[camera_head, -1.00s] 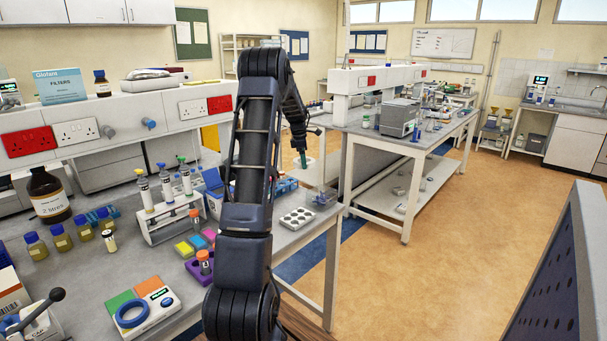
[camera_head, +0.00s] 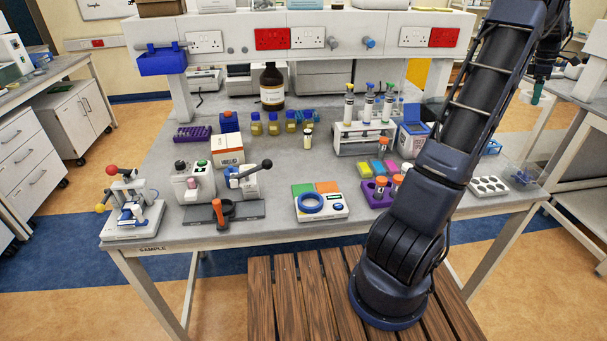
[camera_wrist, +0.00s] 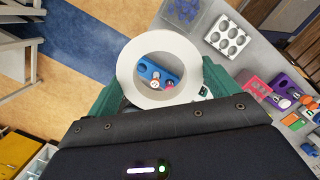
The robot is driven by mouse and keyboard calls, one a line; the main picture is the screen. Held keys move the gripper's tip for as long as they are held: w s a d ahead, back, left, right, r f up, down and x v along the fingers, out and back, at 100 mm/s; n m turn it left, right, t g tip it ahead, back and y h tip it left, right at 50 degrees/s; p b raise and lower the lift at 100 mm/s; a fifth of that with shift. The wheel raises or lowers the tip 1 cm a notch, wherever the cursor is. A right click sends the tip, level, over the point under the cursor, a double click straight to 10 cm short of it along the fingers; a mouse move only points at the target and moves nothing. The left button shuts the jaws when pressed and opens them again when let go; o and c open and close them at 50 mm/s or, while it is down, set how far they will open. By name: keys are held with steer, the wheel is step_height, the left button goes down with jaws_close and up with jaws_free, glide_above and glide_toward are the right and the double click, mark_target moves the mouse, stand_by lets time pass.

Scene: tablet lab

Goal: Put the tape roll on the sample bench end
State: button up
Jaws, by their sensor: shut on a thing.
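The white tape roll (camera_wrist: 127,68) is in my gripper in the wrist view, held between green fingers on either side. A blue holder with small vials shows through its hole. In the head view my gripper (camera_head: 537,94) hangs at the upper right, beyond the bench's right end. The roll cannot be made out clearly there. The bench's sample end (camera_head: 165,238) is at the left, with a "SAMPLE" label on its front edge, far from my gripper. A white device with red and yellow knobs (camera_head: 133,207) stands on that end.
A control box (camera_head: 193,186), a lever device (camera_head: 243,182) and a scale with a blue ring (camera_head: 320,204) stand along the bench front. A vial rack (camera_head: 362,140) and white well plate (camera_head: 487,186) are farther right. Bare bench top lies behind the knobbed device.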

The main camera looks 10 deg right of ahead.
steer(key=w+a+r+n, duration=0.2)
steer(key=w+a, duration=0.5)
steer(key=a, duration=0.3)
steer(key=w+a+r+n, duration=0.2)
steer(key=w+a, duration=0.6)
steer(key=a, duration=0.1)
steer(key=w+a+n, duration=0.2)
steer(key=a, duration=0.9)
steer(key=w+a+n+t, duration=0.1)
steer(key=w+a+n, duration=0.1)
steer(key=a, duration=1)
steer(key=w+a+n, duration=0.2)
steer(key=w+a, duration=0.1)
steer(key=a, duration=0.9)
steer(key=shift+w+r, duration=0.1)
steer(key=shift+r, duration=0.2)
steer(key=s+a+n, duration=0.2)
steer(key=a+n, duration=0.1)
steer(key=a, duration=1)
steer(key=n+t, duration=0.1)
steer(key=n, duration=0.4)
glide_above(283, 173)
steer(key=f, duration=3.2)
steer(key=shift+a+f, duration=0.1)
steer(key=shift+a, duration=0.15)
steer(key=shift+f, duration=0.1)
